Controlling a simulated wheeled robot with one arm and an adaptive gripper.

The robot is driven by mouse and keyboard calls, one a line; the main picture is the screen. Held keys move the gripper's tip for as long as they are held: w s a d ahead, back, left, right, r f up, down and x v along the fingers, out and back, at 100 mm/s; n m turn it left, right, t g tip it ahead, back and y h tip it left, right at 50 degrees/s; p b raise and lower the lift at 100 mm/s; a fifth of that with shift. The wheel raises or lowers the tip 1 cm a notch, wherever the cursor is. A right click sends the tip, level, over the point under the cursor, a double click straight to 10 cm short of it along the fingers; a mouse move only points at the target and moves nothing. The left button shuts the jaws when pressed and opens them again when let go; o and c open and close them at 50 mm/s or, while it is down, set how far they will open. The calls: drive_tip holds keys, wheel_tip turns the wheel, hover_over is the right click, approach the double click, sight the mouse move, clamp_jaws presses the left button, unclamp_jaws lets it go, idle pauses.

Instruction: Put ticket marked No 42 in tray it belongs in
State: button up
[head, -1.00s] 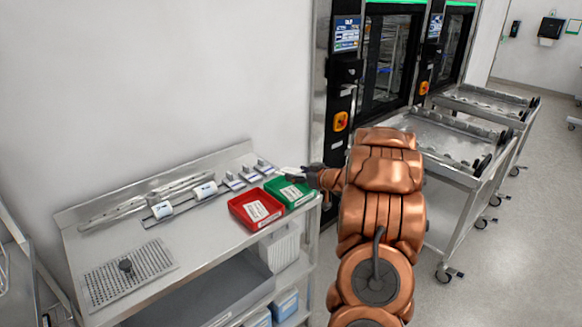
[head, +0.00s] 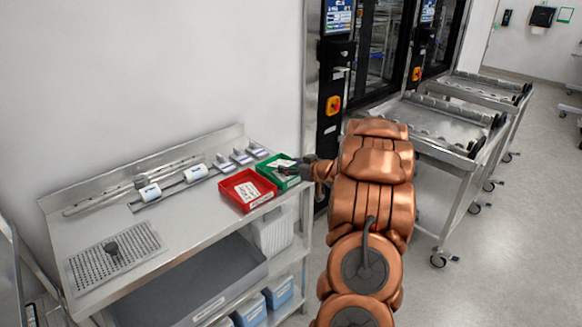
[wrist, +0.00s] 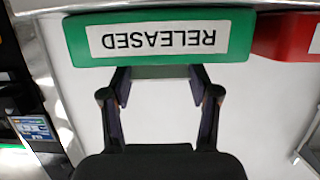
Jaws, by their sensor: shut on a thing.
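My gripper (head: 288,169) is at the green tray (head: 293,184), shut on a small white ticket (head: 280,162) at the tray's top. Any number on the ticket is too small to read. In the wrist view the two fingers of my gripper (wrist: 161,88) reach toward the green tray (wrist: 72,42), whose label reads RELEASED, upside down. Whether the ticket touches the tray floor cannot be told. A red tray (head: 232,190) with a white label stands directly left of the green one; its edge also shows in the wrist view (wrist: 283,40).
Both trays stand on a steel bench (head: 190,245) against the wall. Steel carts (head: 440,135) stand at the right before tall machines.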

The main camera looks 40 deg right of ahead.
drive_tip(key=o, duration=0.7)
drive_tip(key=v, duration=1.2)
drive_tip(key=shift+w, duration=0.1)
